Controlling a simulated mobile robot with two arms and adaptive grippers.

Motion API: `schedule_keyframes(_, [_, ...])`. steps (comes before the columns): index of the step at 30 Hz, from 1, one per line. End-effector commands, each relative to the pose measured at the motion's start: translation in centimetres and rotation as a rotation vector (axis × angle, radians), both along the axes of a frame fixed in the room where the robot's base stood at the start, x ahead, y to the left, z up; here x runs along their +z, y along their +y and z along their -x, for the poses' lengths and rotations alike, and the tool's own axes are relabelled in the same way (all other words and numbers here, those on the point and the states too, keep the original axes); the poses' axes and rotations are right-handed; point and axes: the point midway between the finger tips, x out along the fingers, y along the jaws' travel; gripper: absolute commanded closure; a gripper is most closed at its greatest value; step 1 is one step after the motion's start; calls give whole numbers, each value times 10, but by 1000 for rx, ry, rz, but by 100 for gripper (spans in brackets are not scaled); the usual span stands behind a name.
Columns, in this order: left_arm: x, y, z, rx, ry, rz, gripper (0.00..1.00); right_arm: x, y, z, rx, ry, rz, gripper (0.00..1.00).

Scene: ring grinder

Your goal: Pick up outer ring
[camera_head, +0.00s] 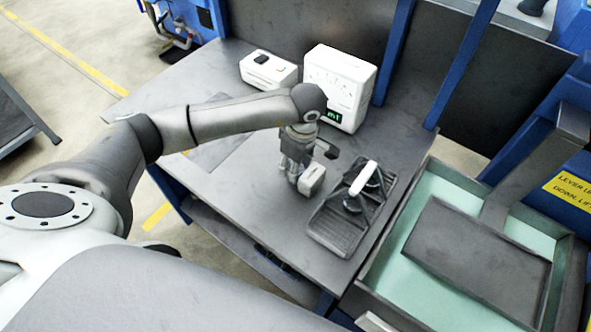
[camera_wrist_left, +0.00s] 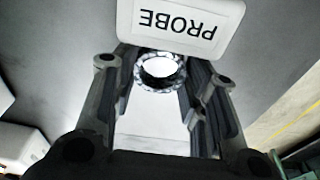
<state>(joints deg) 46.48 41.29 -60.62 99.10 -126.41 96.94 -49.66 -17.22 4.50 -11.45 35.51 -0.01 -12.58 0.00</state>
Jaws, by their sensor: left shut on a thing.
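The outer ring (camera_wrist_left: 142,72) is a shiny metallic ring with a bright round opening, seen in the left wrist view between the fingers of my left gripper (camera_wrist_left: 160,72). The fingers are shut on its two sides. In the head view my left gripper (camera_head: 305,175) points down over the grey table, and the ring cannot be made out there. My right gripper is not in view.
A dark tray (camera_head: 333,236) with a white-handled tool (camera_head: 362,178) sits right of my gripper. A white device with a green display (camera_head: 340,85) and a smaller white box (camera_head: 268,70) stand behind. A green-lined bin (camera_head: 432,187) is at right. The table's front left is clear.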

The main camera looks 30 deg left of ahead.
Motion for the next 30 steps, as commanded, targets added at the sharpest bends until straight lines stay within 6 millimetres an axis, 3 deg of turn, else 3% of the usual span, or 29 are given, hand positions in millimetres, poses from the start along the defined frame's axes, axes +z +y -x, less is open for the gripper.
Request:
schedule_keyframes(2, [9, 0, -2, -2, -7, 0, 88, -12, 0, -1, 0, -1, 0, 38])
schedule_keyframes(14, [60, -9, 40, -4, -6, 1, 88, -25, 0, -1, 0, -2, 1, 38])
schedule_keyframes(24, [95, -22, 104, -5, -5, 0, 88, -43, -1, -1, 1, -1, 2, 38])
schedule_keyframes(30, [107, -27, 127, -2, -5, 0, 88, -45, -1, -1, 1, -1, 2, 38])
